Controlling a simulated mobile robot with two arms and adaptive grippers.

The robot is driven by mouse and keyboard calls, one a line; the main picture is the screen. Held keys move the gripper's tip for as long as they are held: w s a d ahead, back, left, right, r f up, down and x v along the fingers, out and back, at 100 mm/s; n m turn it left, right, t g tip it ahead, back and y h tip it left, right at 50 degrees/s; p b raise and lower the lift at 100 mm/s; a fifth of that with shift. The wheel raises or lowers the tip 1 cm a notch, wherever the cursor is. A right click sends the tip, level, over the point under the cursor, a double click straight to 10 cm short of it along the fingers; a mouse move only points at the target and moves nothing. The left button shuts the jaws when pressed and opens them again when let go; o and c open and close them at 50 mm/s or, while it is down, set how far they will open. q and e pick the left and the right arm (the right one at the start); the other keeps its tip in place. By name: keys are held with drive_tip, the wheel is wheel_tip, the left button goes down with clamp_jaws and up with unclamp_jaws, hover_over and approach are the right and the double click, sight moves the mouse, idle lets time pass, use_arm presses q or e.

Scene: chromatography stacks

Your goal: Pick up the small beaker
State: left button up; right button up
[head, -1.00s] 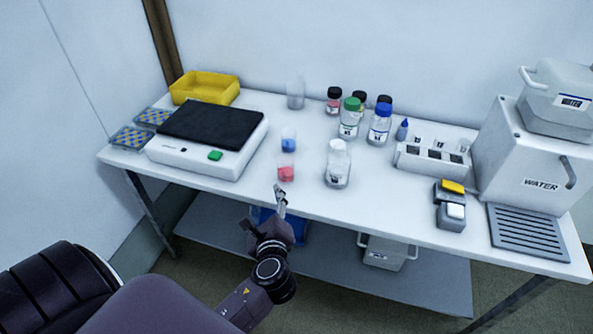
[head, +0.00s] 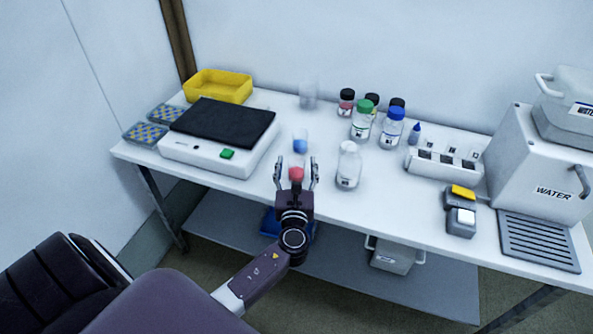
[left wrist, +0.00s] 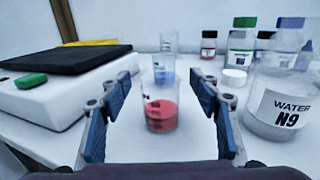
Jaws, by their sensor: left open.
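A small clear beaker with red liquid (head: 296,173) stands upright near the front edge of the table. In the left wrist view this red beaker (left wrist: 160,114) sits between the two blue finger pads, with a gap on each side. My left gripper (head: 297,167) is open, its fingers pointing at the beaker from the front. Just behind it stands another small beaker with blue liquid (head: 300,146), partly hidden by the red one in the left wrist view (left wrist: 164,75). My right gripper is out of view.
A device with a black top (head: 222,122) is to the left. An empty clear glass (head: 308,95) and several capped bottles (head: 391,128) stand behind.

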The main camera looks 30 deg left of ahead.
use_arm(q)
drive_tip(key=shift+w+a, duration=0.4)
drive_tip(key=shift+w, duration=0.15)
drive_tip(key=c, duration=1.2)
drive_tip(key=shift+c, duration=0.5)
drive_tip(key=shift+r, duration=0.15)
